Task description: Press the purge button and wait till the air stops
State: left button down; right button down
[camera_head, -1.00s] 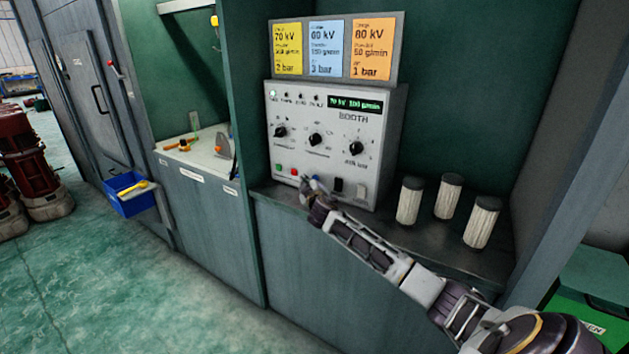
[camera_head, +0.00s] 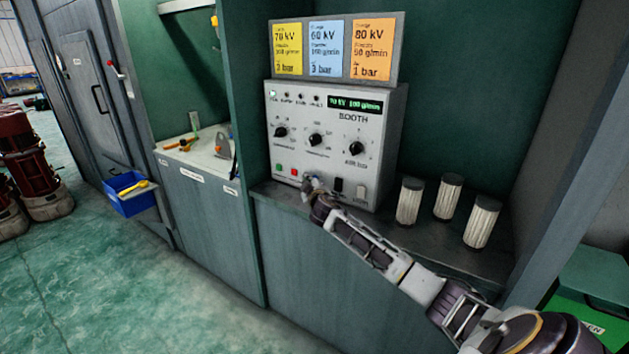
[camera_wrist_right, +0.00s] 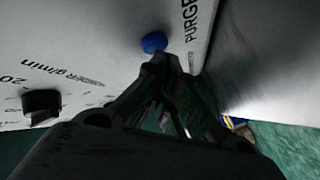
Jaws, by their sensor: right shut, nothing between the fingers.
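The grey booth control box (camera_head: 337,130) stands on a shelf in the alcove. The purge button (camera_wrist_right: 154,42) is a blue knob in the right wrist view, beside the printed word PURGE. In the head view my gripper hides it. My right gripper (camera_head: 312,183) is at the lower front of the box, its arm coming from the lower right. In the wrist view the right gripper's fingertips (camera_wrist_right: 168,62) are together and empty, right by the blue button. I cannot tell whether they touch it. My left gripper is not in view.
Green and red buttons (camera_head: 287,170) sit left of my gripper, a black switch (camera_head: 338,185) to its right. Dials are above. Several pleated filters, one here (camera_head: 448,196), stand on the shelf (camera_head: 440,243) to the right. Setting cards (camera_head: 326,48) are on top.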

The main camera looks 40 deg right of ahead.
jog(key=shift+w+d, duration=0.15)
jog(key=shift+d, duration=0.2)
dwell(0.8)
jog(key=shift+a, duration=0.1)
jog(key=shift+s+a, duration=0.3)
jog(key=shift+a, duration=0.35)
jog(key=shift+s+a+p, duration=0.2)
jog(key=shift+s+a, duration=0.15)
jog(key=shift+a, duration=0.45)
jog(key=shift+s+a+p, duration=0.15)
jog(key=shift+s+a, duration=0.15)
jog(key=shift+a, duration=0.45)
jog(key=shift+s+a+p, duration=0.2)
jog(key=shift+s+a, duration=0.15)
jog(key=shift+a, duration=0.45)
